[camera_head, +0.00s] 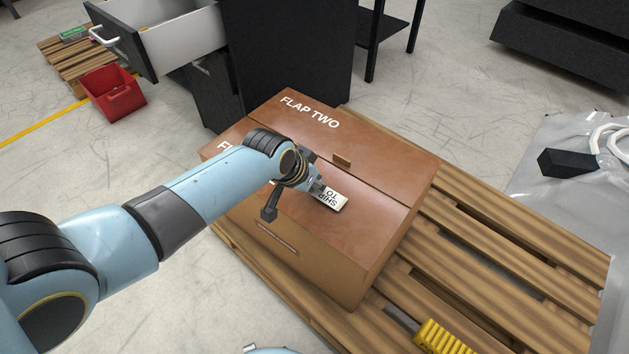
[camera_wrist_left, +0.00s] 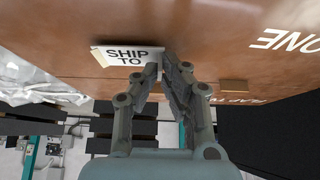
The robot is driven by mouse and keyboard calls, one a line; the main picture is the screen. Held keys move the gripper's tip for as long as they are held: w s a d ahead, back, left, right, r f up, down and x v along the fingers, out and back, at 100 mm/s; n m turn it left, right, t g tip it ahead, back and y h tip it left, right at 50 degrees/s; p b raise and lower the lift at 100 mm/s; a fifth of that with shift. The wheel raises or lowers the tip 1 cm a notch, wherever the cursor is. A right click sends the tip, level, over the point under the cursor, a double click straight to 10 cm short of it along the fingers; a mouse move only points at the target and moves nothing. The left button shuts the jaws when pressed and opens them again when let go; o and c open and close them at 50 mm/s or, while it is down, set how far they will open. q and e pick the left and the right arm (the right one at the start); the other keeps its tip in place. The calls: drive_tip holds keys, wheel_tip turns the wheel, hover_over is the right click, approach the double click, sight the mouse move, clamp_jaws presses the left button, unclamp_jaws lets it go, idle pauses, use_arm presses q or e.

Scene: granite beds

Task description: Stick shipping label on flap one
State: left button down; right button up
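A brown cardboard box (camera_head: 345,275) stands on a wooden pallet with its flaps closed. Flap one (camera_head: 355,232) is the near flap; my left arm hides most of its lettering in the head view, while "ONE" shows in the left wrist view. Flap two (camera_head: 375,158) is the far flap. The white shipping label (camera_head: 333,200), reading "SHIP TO", is at flap one; it also shows in the left wrist view (camera_wrist_left: 125,54). My left gripper (camera_head: 318,187) is shut on the label's edge. I cannot tell whether the label touches the flap. My right gripper is out of view.
The wooden pallet (camera_head: 490,255) extends right of the box. A yellow object (camera_head: 443,338) lies at its near edge. A dark cabinet (camera_head: 285,60) with an open drawer (camera_head: 180,40) stands behind, with a red bin (camera_head: 112,92) at the left. A black block (camera_head: 567,162) lies at the right.

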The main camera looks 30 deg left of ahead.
use_arm(q)
drive_tip(key=shift+s+f, duration=0.1)
drive_tip(key=shift+f, duration=0.35)
idle(0.8)
drive_tip(key=c, duration=1.4)
unclamp_jaws()
drive_tip(key=v, duration=1.2)
